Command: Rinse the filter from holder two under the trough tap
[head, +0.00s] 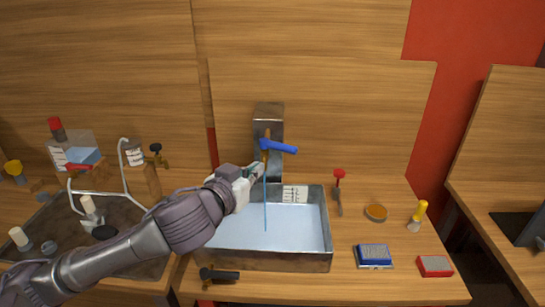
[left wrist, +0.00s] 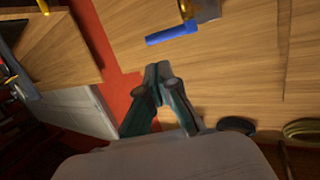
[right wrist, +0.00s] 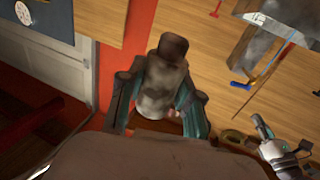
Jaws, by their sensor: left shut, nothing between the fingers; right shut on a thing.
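The metal trough (head: 325,258) stands on the wooden bench, with a pale blue surface inside. The tap with its blue lever (head: 280,147) is above its back edge, and a thin blue stream (head: 265,205) runs down into the trough. My left gripper (head: 254,171) is shut and empty beside the tap; in the left wrist view its fingertips (left wrist: 158,75) are apart from the blue lever (left wrist: 172,33). My right gripper (right wrist: 158,95) is outside the head view. It is shut on a greyish cylinder with a brown end, seemingly the filter (right wrist: 162,75). I cannot tell which holder is two.
Right of the trough are a red-topped tool (head: 339,185), an amber dish (head: 375,212), a yellow-topped item (head: 418,215), a blue block (head: 374,256) and a red block (head: 435,266). A black-handled valve (head: 220,275) is at the front. A cluttered dark tray (head: 140,262) is on the left.

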